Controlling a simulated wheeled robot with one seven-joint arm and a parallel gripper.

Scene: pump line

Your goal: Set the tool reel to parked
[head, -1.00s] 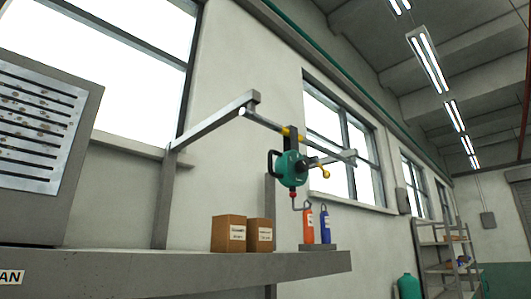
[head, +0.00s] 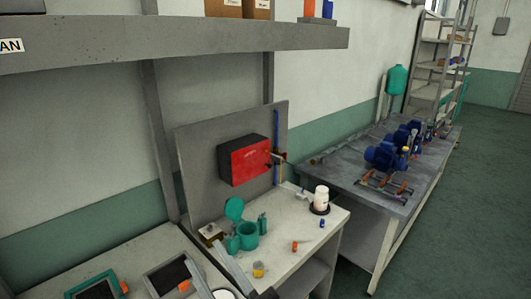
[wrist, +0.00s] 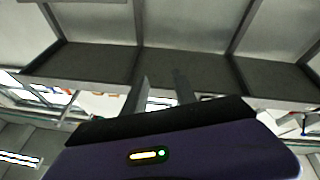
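The tool reel is not in the current head view, which looks down at the benches below the shelf. I cannot make it out in the wrist view either. My gripper (wrist: 161,85) shows in the wrist view, with its two grey fingers apart and nothing visible between them. It points toward a blurred grey framework and bright windows, so its place relative to the reel cannot be told.
A grey shelf (head: 190,42) crosses the top of the head view with cardboard boxes (head: 257,8) on it. Below are a red box on a panel (head: 245,160), a small bench (head: 305,235) with jars, and a long bench (head: 345,170) with blue pumps. Floor (head: 470,220) is clear at right.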

